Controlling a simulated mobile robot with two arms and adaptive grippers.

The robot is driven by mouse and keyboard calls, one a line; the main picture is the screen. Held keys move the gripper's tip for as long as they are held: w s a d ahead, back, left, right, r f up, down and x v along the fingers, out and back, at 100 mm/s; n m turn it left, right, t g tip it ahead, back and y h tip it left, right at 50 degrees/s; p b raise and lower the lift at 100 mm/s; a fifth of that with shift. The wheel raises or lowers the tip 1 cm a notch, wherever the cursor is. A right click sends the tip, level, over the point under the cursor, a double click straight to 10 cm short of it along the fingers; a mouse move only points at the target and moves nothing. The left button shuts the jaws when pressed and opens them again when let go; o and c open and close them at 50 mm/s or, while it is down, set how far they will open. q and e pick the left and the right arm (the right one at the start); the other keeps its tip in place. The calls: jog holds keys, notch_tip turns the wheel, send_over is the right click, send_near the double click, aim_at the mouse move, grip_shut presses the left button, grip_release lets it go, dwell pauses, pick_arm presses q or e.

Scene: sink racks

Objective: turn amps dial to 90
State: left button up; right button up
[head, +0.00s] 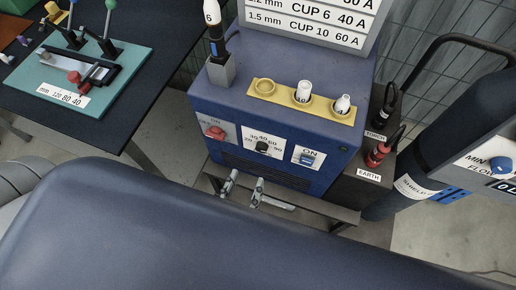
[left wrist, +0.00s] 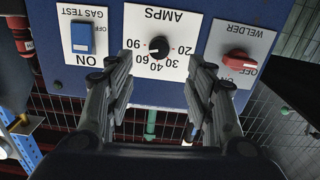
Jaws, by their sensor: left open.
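The amps dial is a round black knob (head: 262,146) on a white plate, on the front of the blue welder. In the left wrist view the knob (left wrist: 159,47) appears upside down, with numbers from 20 to 90 around it. A small light mark shows on the knob's left side there, toward the 60 and 90; its exact setting is too small to read. My left gripper (head: 243,188) is open, below and in front of the panel. In the left wrist view its fingers (left wrist: 160,68) stand on either side of the dial, apart from the knob. My right gripper is not in view.
The red welder switch (head: 215,132) and blue gas test switch (head: 307,158) flank the dial. A yellow cup rack (head: 278,98) sits on the welder (head: 340,135). A gas cylinder (head: 400,185) stands at right, a dark workbench (head: 120,120) at left.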

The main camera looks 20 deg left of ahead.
aim_at(261, 150)
pick_arm(q)
jog(key=w, duration=0.4)
jog(key=w+p, duration=0.1)
jog(key=w, duration=0.1)
jog(key=shift+d+r, duration=0.2)
jog(key=shift+r, duration=0.05)
jog(key=shift+w, duration=1.5)
jog(key=shift+w+f, duration=0.1)
jog(key=shift+w, duration=0.2)
jog(key=c, duration=1.1)
jog(key=shift+m+p, duration=0.5)
jog(key=shift+p, duration=0.1)
jog(key=shift+m+p, duration=0.3)
jog(key=shift+m, duration=0.2)
jog(key=shift+d+m, duration=0.1)
jog(key=shift+m, duration=0.5)
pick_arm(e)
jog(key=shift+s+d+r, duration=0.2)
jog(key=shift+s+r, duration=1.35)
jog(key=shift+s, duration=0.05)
